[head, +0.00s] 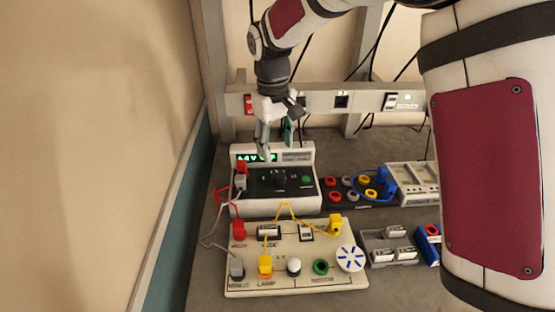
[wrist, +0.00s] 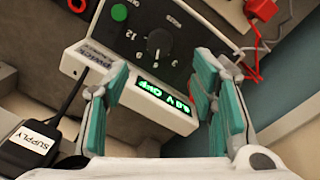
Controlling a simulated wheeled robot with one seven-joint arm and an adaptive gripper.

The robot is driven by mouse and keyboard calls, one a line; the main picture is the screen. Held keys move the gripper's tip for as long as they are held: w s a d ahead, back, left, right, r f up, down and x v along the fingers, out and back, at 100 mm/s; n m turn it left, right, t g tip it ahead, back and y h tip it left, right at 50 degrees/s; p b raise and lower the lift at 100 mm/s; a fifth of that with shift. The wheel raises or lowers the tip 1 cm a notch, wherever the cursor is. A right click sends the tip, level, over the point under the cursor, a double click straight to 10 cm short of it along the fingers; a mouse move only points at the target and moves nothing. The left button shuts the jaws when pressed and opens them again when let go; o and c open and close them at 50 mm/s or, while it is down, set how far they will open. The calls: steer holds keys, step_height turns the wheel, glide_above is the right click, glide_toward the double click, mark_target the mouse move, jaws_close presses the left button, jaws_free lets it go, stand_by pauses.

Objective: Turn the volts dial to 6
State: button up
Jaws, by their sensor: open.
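The power supply (head: 270,205) is a pale box with a black sloped panel. Its round black dial (wrist: 160,42) sits on that panel, with a 12 legible beside it in the wrist view; the pointer's exact setting is unclear. The dial also shows in the head view (head: 279,178). In the head view my gripper (head: 277,143) hangs above the supply's back edge, apart from the dial.
A green button (wrist: 119,12) sits near the dial. Red plugs (head: 241,168) and leads are at the supply's left. A lamp board (head: 245,284) stands in front; a socket block (head: 345,206) is at right. A black adapter labelled SUPPLY (wrist: 35,145) lies behind the supply.

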step_height(320, 180, up, 3)
steer(key=shift+a+f, duration=0.1)
stand_by(0.3)
steer(key=s+d+r+m+t, duration=0.1)
steer(key=s+d+r+m, duration=0.1)
steer(key=s+d+r, duration=0.4)
steer(key=s+d+r+m+t, duration=0.1)
steer(key=s+d+r, duration=0.4)
steer(key=s, duration=0.3)
steer(key=s+d+f+m+t, duration=0.1)
steer(key=s+d+m, duration=0.1)
steer(key=s, duration=0.6)
steer(key=s+d+f+m+t, duration=0.1)
steer(key=s+d, duration=0.2)
steer(key=s, duration=0.4)
steer(key=shift+s+d+f+m+t, duration=0.15)
steer(key=shift+s+f+m+t, duration=0.1)
steer(key=shift+s+m+t, duration=0.15)
